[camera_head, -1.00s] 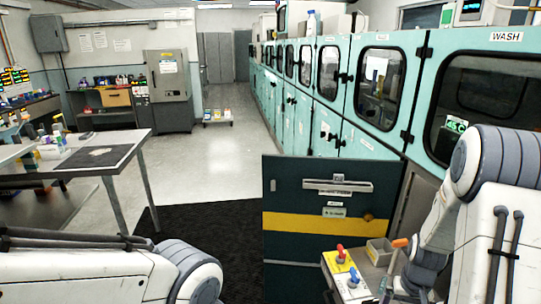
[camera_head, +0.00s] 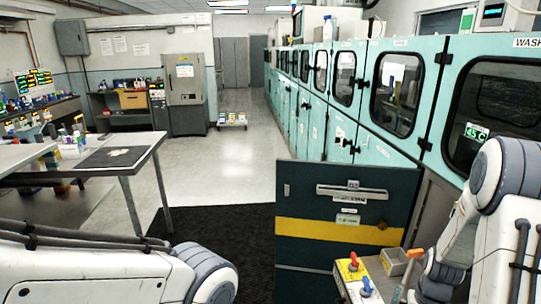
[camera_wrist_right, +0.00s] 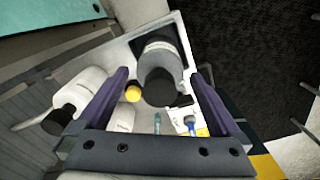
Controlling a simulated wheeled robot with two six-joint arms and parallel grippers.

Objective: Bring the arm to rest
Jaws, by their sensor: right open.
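My right arm (camera_head: 497,215) is bent at the right edge of the head view, beside the small bench with valve handles. In the right wrist view my right gripper (camera_wrist_right: 160,75) has its two purple fingers spread wide. A grey-white bottle with a black cap (camera_wrist_right: 160,65) shows between the fingers; I see no grip on it. My left arm (camera_head: 110,265) lies across the lower left of the head view; its gripper is out of frame.
A dark panel with a yellow stripe (camera_head: 345,234) stands by the teal wash cabinets (camera_head: 345,125). A valve plate with a red handle (camera_head: 352,262) is at bottom centre. A table (camera_head: 90,160) stands left.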

